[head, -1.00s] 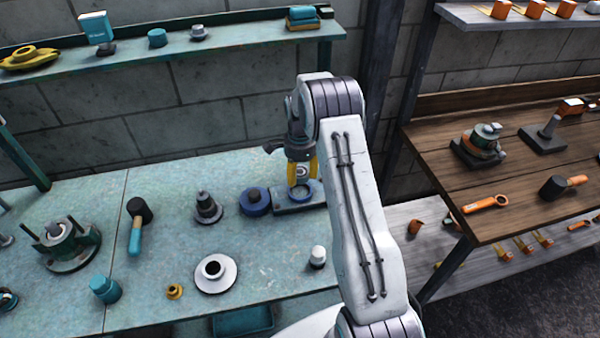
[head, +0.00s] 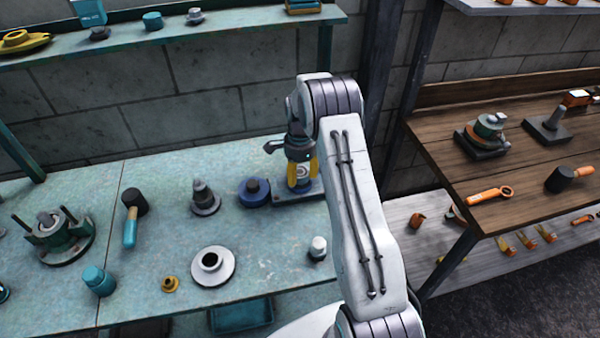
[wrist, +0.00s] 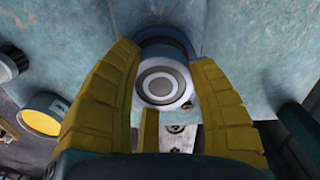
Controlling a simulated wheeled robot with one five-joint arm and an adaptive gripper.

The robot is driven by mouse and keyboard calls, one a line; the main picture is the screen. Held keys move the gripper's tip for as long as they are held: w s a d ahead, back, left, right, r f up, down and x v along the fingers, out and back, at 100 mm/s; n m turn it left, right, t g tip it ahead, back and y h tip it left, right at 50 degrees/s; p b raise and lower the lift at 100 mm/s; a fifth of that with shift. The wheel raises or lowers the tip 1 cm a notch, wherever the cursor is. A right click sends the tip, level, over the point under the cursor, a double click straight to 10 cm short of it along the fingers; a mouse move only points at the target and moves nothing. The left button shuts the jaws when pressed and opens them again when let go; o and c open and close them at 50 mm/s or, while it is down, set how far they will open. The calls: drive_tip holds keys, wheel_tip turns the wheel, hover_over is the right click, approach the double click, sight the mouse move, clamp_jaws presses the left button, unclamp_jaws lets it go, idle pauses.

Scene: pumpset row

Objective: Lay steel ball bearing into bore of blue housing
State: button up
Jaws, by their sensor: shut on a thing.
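My gripper (head: 301,176) has yellow fingers pointing down over the right end of the teal bench. In the wrist view the fingers (wrist: 162,100) stand on both sides of the round steel bearing (wrist: 162,68), shut on it. The bearing shows as a pale ring with a grey centre. A dark blue rim, apparently the blue housing (wrist: 168,33), shows just beyond the bearing. I cannot tell whether the bearing touches the bore.
A dark stepped part (head: 205,198), a white flanged ring (head: 213,266) and a small white-capped part (head: 318,248) stand on the bench. A wooden bench (head: 500,170) is at right.

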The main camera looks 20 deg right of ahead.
drive_tip(key=shift+f, duration=0.25)
drive_tip(key=shift+f+b, duration=0.6)
drive_tip(key=shift+b, duration=0.2)
drive_tip(key=shift+f, duration=0.1)
drive_tip(key=shift+r, duration=0.2)
idle(0.3)
drive_tip(key=shift+r, duration=0.4)
drive_tip(key=shift+f, duration=0.3)
idle(0.5)
drive_tip(key=shift+f+b, duration=0.25)
drive_tip(key=shift+b, duration=0.05)
